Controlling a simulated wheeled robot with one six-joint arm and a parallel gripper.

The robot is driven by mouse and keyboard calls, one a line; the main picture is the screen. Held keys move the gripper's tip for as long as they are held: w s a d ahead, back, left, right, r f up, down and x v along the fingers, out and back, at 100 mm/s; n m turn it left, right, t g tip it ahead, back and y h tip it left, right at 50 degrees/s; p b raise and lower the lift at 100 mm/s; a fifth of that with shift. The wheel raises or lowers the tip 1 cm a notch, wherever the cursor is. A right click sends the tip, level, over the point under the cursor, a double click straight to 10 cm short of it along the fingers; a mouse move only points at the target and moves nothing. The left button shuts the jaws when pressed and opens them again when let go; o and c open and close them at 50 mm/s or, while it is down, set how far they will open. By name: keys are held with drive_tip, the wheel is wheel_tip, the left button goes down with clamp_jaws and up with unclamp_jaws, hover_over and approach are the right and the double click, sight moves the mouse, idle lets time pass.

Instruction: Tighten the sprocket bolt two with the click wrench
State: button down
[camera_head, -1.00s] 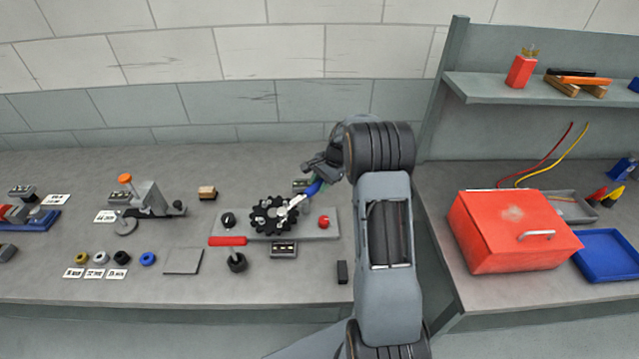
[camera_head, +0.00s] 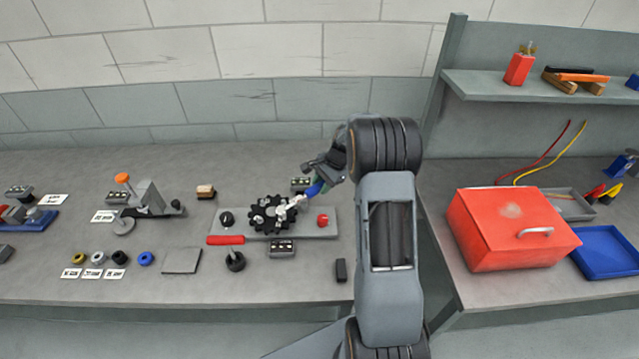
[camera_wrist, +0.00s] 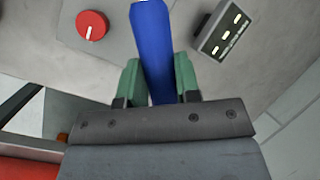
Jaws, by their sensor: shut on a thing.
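My gripper (camera_wrist: 159,85) is shut on the blue handle of the click wrench (camera_wrist: 151,35), between its green finger pads in the wrist view. In the head view the blue handle (camera_head: 314,189) shows just below my wrist, and the wrench's light metal head (camera_head: 290,206) lies over the right part of the black sprocket (camera_head: 268,215). The sprocket sits on a grey plate (camera_head: 320,233) on the bench. The bolts under the wrench head are too small to tell apart, and I cannot tell which one it is on.
A red knob (camera_head: 323,220) stands right of the sprocket; it also shows in the wrist view (camera_wrist: 92,26). A black knob (camera_head: 227,218) stands on its left. A red-handled tool (camera_head: 226,240) lies in front. A red toolbox (camera_head: 510,228) is at the right.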

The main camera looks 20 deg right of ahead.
drive_tip(key=shift+s, duration=0.15)
drive_tip(key=shift+s+d+m+t, duration=0.2)
drive_tip(key=shift+s+m+t, duration=0.1)
drive_tip(key=shift+s+m, duration=0.3)
drive_tip(key=shift+s, duration=0.1)
idle(0.3)
drive_tip(key=shift+s+d+m, duration=0.1)
drive_tip(key=shift+s+m, duration=0.5)
drive_tip(key=shift+s, duration=0.05)
drive_tip(key=shift+s, duration=0.1)
drive_tip(key=shift+s+m+t+h, duration=0.4)
drive_tip(key=shift+s+m, duration=0.2)
drive_tip(key=shift+s, duration=0.1)
drive_tip(key=shift+s, duration=0.1)
drive_tip(key=shift+s+m, duration=0.5)
drive_tip(key=shift+s, duration=0.2)
